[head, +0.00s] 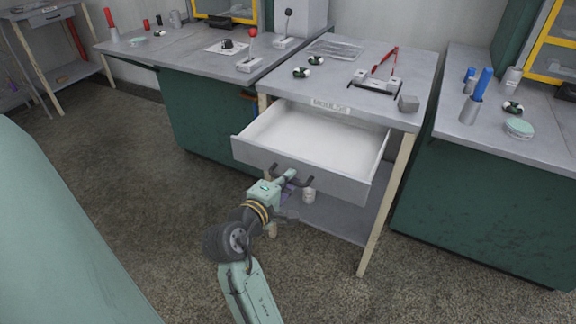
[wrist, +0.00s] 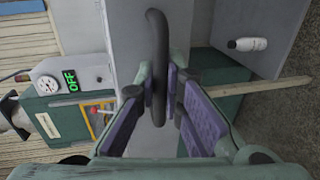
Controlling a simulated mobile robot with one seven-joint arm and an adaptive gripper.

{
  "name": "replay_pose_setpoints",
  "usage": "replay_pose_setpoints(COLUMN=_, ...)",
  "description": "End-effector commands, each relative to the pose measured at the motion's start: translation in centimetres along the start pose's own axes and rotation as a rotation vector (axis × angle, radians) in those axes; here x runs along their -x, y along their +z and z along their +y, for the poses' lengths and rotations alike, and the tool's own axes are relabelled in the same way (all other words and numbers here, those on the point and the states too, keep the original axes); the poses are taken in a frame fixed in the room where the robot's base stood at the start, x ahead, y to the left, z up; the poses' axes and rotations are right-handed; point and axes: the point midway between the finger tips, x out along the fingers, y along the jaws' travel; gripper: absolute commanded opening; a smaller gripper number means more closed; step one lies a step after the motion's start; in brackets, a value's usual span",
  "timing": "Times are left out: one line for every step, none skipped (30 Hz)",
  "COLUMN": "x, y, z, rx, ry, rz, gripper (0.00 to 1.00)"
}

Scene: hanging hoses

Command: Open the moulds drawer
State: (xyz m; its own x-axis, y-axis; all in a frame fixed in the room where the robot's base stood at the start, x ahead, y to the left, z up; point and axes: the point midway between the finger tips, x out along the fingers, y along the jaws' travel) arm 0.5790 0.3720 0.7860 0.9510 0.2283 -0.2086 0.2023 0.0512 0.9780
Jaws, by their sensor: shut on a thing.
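The drawer (head: 345,187) under the middle bench stands pulled well out, and its pale inside looks empty. A label (head: 331,106) sits on the bench edge above it; its lettering is too small to read surely. A dark bar handle (head: 306,182) is on the drawer's grey front. My gripper (head: 289,178) is at this handle, in front of the drawer. In the wrist view, the handle (wrist: 158,50) runs between the purple-padded fingers of my gripper (wrist: 162,92), which is shut on it. My gripper hides part of the handle in the head view.
The middle bench top (head: 345,70) holds several small items. A lower shelf (head: 335,217) with a white bottle (head: 309,195) lies below the drawer. Green-sided benches stand left (head: 205,118) and right (head: 480,210). The floor (head: 130,180) before the drawer is clear apart from my arm.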

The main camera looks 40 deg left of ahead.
Motion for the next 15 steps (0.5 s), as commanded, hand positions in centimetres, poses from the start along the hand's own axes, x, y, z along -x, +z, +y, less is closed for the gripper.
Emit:
replay_pose_setpoints(x=0.03, y=-0.09, z=0.04, rx=0.000, ry=0.001, rz=0.003, gripper=0.00)
replay_pose_setpoints(x=0.03, y=-0.09, z=0.04, rx=0.000, ry=0.001, rz=0.003, gripper=0.10)
replay_pose_setpoints(x=0.03, y=-0.08, z=0.04, rx=0.000, ry=0.001, rz=0.003, gripper=0.13)
replay_pose_setpoints(x=0.02, y=-0.08, z=0.04, rx=0.000, ry=0.001, rz=0.002, gripper=0.15)
replay_pose_setpoints(x=0.02, y=-0.07, z=0.04, rx=0.000, ry=0.001, rz=0.002, gripper=0.17)
replay_pose_setpoints(x=0.01, y=-0.07, z=0.03, rx=0.000, ry=0.001, rz=0.002, gripper=0.18)
replay_pose_setpoints(x=0.01, y=-0.06, z=0.03, rx=0.000, ry=0.001, rz=0.002, gripper=0.18)
replay_pose_setpoints(x=0.01, y=-0.06, z=0.03, rx=0.000, ry=0.001, rz=0.002, gripper=0.18)
replay_pose_setpoints(x=0.00, y=-0.05, z=0.03, rx=0.000, ry=0.000, rz=0.001, gripper=0.18)
replay_pose_setpoints(x=0.00, y=-0.05, z=0.03, rx=0.000, ry=0.000, rz=0.001, gripper=0.18)
replay_pose_setpoints(x=0.00, y=-0.04, z=0.02, rx=0.000, ry=0.000, rz=0.001, gripper=0.18)
replay_pose_setpoints(x=-0.01, y=-0.04, z=0.02, rx=0.000, ry=0.000, rz=0.001, gripper=0.18)
replay_pose_setpoints(x=0.01, y=-0.04, z=0.02, rx=0.000, ry=0.000, rz=0.001, gripper=0.18)
replay_pose_setpoints(x=0.05, y=-0.04, z=0.02, rx=0.000, ry=0.000, rz=0.001, gripper=0.18)
replay_pose_setpoints(x=0.18, y=-0.05, z=0.01, rx=0.000, ry=0.000, rz=0.002, gripper=0.18)
